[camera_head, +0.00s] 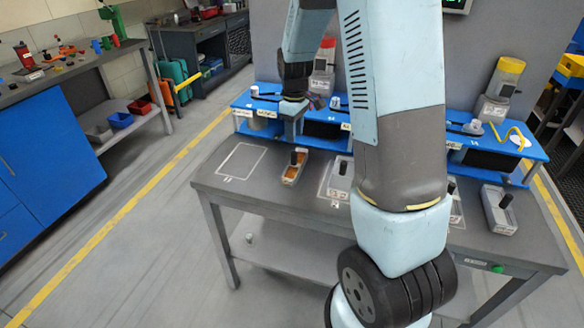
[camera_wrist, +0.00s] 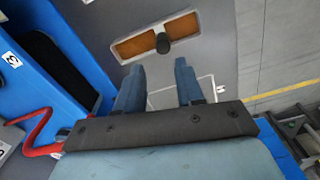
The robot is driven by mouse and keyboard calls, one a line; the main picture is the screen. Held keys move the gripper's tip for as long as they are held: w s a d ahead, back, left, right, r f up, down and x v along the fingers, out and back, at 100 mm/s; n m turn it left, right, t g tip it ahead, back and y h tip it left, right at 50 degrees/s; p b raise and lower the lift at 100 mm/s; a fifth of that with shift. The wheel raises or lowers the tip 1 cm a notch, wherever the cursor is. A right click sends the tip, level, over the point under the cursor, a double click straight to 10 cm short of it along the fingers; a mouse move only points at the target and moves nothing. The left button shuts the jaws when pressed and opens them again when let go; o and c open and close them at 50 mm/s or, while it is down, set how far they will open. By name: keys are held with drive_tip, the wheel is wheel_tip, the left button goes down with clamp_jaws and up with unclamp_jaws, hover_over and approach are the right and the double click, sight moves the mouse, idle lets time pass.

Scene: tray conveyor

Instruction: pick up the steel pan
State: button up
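A narrow grey pan (camera_head: 293,173) with orange-brown insides and a dark upright knob sits on the grey table, left of the other pans. It also shows at the top of the wrist view (camera_wrist: 184,28), with the knob near its middle. I take it as the steel pan, but similar grey pans stand nearby. My gripper (camera_head: 292,136) is above the table near the back blue shelf, just behind this pan. In the wrist view my gripper (camera_wrist: 159,72) has its two blue-grey fingers apart with nothing between them. The fingertips are short of the pan and its knob.
A grey pan (camera_head: 340,181) stands to the right, and another (camera_head: 498,210) near the table's right end. A blue shelf (camera_head: 265,108) with labelled bays runs along the back. An empty white outline (camera_head: 241,162) marks the table's left. My arm hides the middle.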

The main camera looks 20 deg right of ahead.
sight(294, 153)
drive_tip(key=f, duration=1)
drive_tip(key=shift+s+a+f, duration=0.1)
drive_tip(key=shift+s+f, duration=0.1)
drive_tip(key=shift+f, duration=0.1)
drive_tip(key=shift+c, duration=0.4)
clamp_jaws()
